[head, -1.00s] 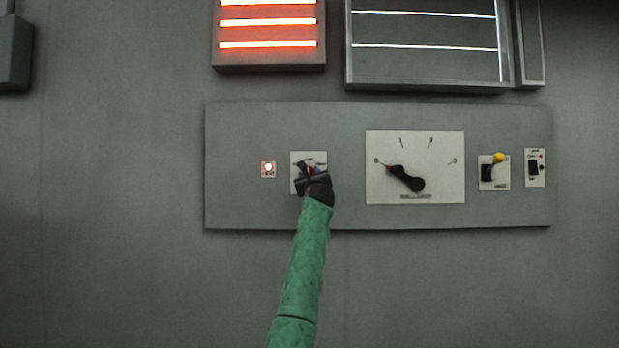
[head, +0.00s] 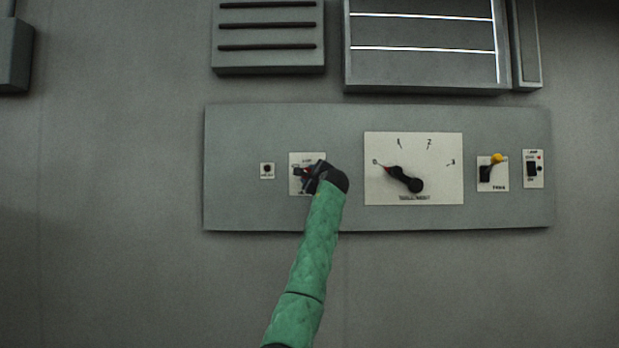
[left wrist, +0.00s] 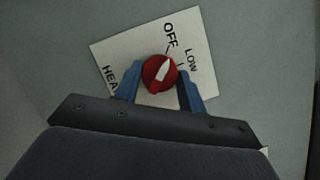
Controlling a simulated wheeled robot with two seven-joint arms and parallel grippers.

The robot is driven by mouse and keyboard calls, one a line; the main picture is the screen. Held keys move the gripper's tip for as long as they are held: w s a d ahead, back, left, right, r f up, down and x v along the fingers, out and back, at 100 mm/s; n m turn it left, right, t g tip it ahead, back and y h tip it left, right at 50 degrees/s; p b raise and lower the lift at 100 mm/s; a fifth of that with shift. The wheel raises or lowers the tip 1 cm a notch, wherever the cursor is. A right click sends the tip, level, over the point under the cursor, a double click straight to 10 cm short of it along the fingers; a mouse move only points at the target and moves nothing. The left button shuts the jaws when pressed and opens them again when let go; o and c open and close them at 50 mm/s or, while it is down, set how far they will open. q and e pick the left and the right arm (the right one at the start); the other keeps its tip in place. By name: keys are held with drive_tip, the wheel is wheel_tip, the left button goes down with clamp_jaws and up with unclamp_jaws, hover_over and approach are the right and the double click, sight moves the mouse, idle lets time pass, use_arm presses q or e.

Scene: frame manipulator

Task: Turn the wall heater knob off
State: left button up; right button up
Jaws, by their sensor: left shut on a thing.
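The heater knob (left wrist: 152,76) is round and red with a white pointer. In the left wrist view it sits on a white label plate (left wrist: 110,55) marked OFF, LOW and HEA..., and its pointer aims toward the OFF mark. My left gripper (left wrist: 160,85) has its blue fingers on either side of the knob, shut on it. In the head view my left gripper (head: 312,178) covers much of the knob and its plate (head: 296,158). The wall heater (head: 268,58) above has dark bars. The small indicator light (head: 267,170) left of the knob is dark.
The grey control panel (head: 240,210) also carries a dial (head: 440,150) with a black pointer near 0, a yellow-tipped lever (head: 497,159) and a small switch (head: 532,169). A framed unit (head: 420,70) with bright lines is above. The wall below is clear.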

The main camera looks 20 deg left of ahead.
use_arm(q)
drive_tip(key=shift+n+g, duration=0.3)
drive_tip(key=shift+n, duration=0.4)
use_arm(e)
drive_tip(key=shift+s+d+f, duration=0.15)
drive_tip(key=shift+s+f, duration=0.05)
drive_tip(key=shift+w+r, duration=0.1)
drive_tip(key=shift+w, duration=0.3)
use_arm(q)
drive_tip(key=o, duration=1)
use_arm(e)
drive_tip(key=shift+a, duration=0.2)
drive_tip(key=shift+s, duration=0.1)
use_arm(q)
drive_tip(key=b+v, duration=0.4)
drive_tip(key=v, duration=0.3)
drive_tip(key=shift+s+d+f, duration=0.1)
drive_tip(key=shift+s+d, duration=0.1)
drive_tip(key=shift+s, duration=0.05)
use_arm(e)
wheel_tip(320, 180, up, 9)
drive_tip(key=w+a, duration=0.1)
drive_tip(key=a, duration=0.1)
drive_tip(key=shift+w+a+g, duration=0.15)
drive_tip(key=shift+w+g, duration=0.2)
drive_tip(key=shift+g, duration=0.05)
